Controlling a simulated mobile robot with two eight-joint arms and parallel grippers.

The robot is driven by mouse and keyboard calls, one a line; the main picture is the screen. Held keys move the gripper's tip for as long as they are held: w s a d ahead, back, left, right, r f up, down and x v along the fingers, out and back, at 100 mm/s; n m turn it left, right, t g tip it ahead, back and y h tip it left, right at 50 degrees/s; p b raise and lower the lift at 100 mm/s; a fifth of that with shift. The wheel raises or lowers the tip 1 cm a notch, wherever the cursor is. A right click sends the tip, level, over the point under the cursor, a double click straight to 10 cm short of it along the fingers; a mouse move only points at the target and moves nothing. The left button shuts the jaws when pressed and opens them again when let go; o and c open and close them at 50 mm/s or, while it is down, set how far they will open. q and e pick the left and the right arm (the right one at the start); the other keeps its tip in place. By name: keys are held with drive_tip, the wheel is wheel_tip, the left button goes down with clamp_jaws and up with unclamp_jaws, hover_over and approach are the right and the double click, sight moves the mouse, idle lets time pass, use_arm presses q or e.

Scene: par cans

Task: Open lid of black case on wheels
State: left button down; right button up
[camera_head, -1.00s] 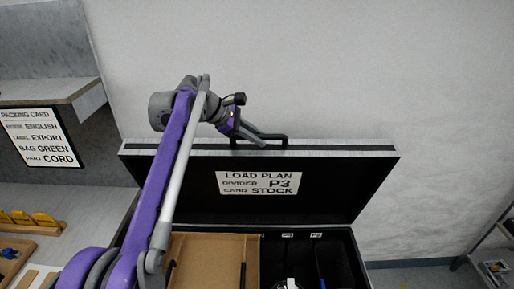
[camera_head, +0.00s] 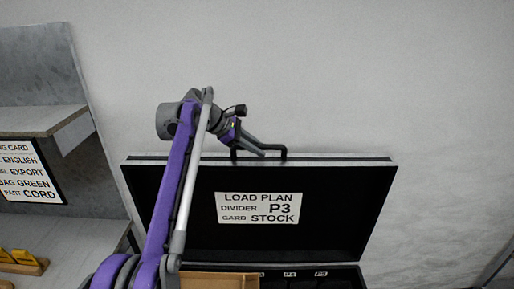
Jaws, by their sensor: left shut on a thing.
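The black case's lid (camera_head: 330,215) stands raised, close to upright, with its dark inside facing me. A white label (camera_head: 257,208) on it reads LOAD PLAN, DIVIDER P3, CARD STOCK. A black handle (camera_head: 272,149) sits on the lid's pale top edge. My left gripper (camera_head: 258,150) is at the left part of that handle and is shut on it; the fingers partly cover the contact. The case body (camera_head: 345,277) shows only as a strip at the bottom, with labelled compartments. Its wheels are hidden. My right gripper is not in view.
A cardboard piece (camera_head: 215,281) lies in the case's left part. A grey shelf unit (camera_head: 35,120) with a packing card (camera_head: 28,171) stands at the left. A wooden rack with yellow pieces (camera_head: 22,262) is at lower left. A plain wall is behind the lid.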

use_arm(q)
drive_tip(key=c, duration=0.8)
unclamp_jaws()
drive_tip(key=shift+o, duration=0.2)
drive_tip(key=v, duration=0.5)
drive_tip(key=s+a, duration=0.4)
drive_tip(key=a, duration=0.7)
drive_tip(key=shift+a+b, duration=0.2)
drive_tip(key=shift+b, duration=0.2)
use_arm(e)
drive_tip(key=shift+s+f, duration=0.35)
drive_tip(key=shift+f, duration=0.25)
use_arm(q)
drive_tip(key=shift+f, duration=0.1)
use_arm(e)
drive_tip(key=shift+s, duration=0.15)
